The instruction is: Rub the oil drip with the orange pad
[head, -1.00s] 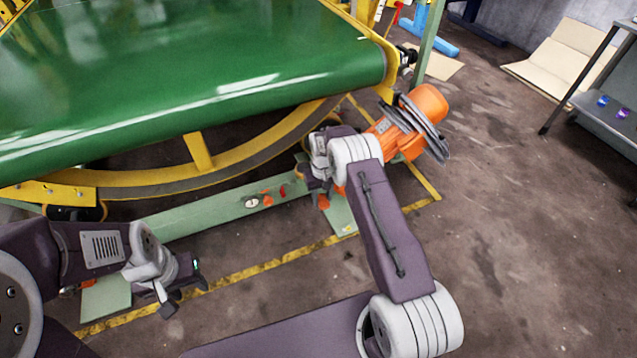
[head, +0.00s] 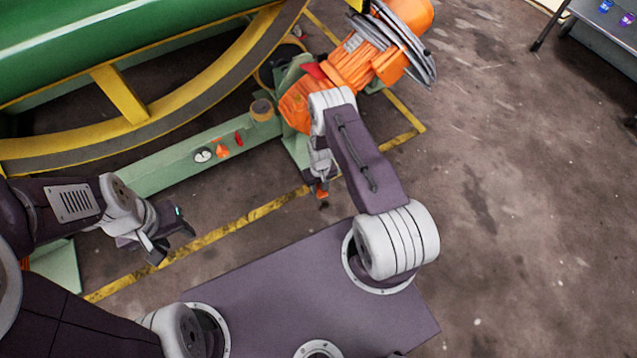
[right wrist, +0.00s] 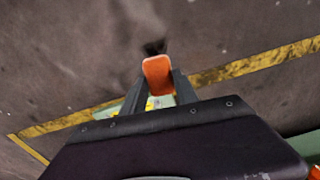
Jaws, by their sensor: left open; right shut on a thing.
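The orange pad (head: 321,193) is held in my right gripper (head: 320,181), low over the floor beside the green foot of the machine. It also shows in the right wrist view (right wrist: 158,76), between the two dark fingers. A small dark spot, which looks like the oil drip (right wrist: 154,47), lies on the floor just beyond the pad's far edge. In the head view the drip (head: 323,206) shows just below the pad. I cannot tell whether the pad touches the floor. My left gripper (head: 173,243) is open and empty over the floor at the left.
A green beam (head: 180,160) with knobs and a yellow curved frame (head: 215,95) stand behind my grippers. An orange motor with coiled grey cable (head: 365,65) is close behind my right arm. A yellow floor line (head: 255,215) runs past the pad.

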